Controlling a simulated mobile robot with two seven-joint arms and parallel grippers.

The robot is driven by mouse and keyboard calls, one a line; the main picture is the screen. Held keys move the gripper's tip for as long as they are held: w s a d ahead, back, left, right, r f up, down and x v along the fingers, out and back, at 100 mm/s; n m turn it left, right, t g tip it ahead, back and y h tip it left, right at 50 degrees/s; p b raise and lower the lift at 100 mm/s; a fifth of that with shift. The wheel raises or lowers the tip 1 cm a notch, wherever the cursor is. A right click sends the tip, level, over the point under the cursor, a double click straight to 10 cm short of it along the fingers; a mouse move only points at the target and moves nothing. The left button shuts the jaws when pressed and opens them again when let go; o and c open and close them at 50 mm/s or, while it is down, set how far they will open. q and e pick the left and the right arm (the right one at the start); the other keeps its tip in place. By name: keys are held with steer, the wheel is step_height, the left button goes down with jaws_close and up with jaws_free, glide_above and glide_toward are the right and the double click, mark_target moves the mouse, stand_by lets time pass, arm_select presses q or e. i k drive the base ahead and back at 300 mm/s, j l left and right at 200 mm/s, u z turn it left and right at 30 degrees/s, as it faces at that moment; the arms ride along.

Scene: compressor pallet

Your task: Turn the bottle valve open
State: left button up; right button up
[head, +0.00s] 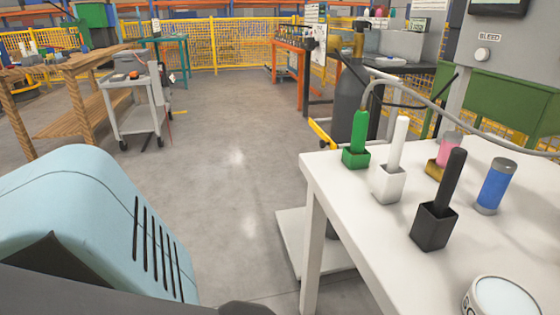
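A dark grey gas bottle (348,95) stands upright behind the white table, in the upper right of the head view. Brass-coloured parts (345,40) show around its top, but they are small and I cannot tell which part is the valve handle or how it is set. The bottle's lower part is mostly hidden by the table and the things on it. Neither of my grippers is in view. A light blue rounded body with dark slots fills the lower left, and I cannot tell if it is mine.
The white table (330,178) at right carries green (359,135), white (398,145) and black (447,185) holders with upright handles, plus a blue cylinder (494,188) and a round tub (500,296). A grey hose (440,108) runs above. Open floor (225,150) lies at centre; a cart (138,105) stands left.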

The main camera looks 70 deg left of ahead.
mark_target(359, 26)
steer(key=u, duration=1.5)
steer(key=k+l, duration=0.3)
steer(key=k, duration=0.2)
steer(key=i+l+u, duration=0.15)
steer(key=i+l, duration=0.15)
